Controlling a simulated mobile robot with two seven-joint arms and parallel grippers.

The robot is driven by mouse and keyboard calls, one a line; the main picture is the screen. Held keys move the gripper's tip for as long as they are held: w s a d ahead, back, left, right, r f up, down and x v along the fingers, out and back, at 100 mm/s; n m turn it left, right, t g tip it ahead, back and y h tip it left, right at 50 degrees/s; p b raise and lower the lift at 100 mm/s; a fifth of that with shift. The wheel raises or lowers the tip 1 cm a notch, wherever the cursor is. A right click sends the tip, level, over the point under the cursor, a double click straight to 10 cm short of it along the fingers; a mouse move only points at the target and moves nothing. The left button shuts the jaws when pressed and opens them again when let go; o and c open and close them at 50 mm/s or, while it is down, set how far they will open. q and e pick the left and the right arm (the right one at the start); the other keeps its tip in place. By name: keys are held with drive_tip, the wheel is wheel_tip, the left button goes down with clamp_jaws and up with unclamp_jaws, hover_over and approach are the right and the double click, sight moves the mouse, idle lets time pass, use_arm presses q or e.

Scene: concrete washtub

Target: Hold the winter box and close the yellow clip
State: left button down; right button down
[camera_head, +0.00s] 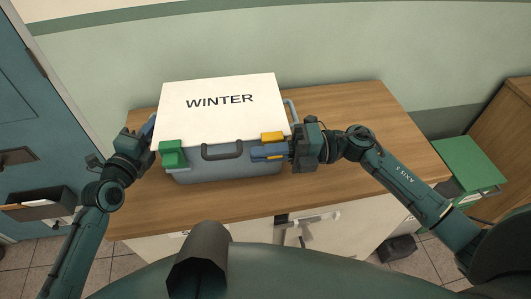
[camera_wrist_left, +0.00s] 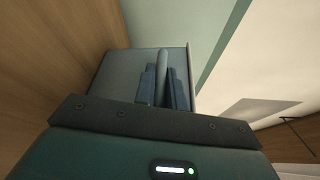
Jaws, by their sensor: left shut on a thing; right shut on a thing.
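The winter box (camera_head: 225,173) is blue-grey with a white lid (camera_head: 220,120) reading "WINTER", and it sits on the wooden top. The yellow clip (camera_head: 272,136) is at the front right of the lid edge. My right gripper (camera_head: 266,153) is at the clip from the right, its blue fingers shut with yellow showing between them. My left gripper (camera_head: 151,127) is at the box's left side. In the left wrist view its fingers (camera_wrist_left: 163,85) are shut on a grey bar, apparently a side handle, against the box wall. The lid partly hides this in the head view.
A green clip (camera_head: 172,153) is at the box's front left, and a dark handle (camera_head: 222,151) is at the front middle. The wooden counter (camera_head: 360,105) is clear to the right. A green-topped box (camera_head: 468,165) stands at the far right. A wall is behind.

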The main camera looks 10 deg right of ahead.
idle(0.3)
drive_tip(key=c, duration=1.6)
unclamp_jaws()
drive_tip(key=shift+o, duration=0.2)
drive_tip(key=d, duration=1.2)
drive_tip(key=shift+s, duration=0.3)
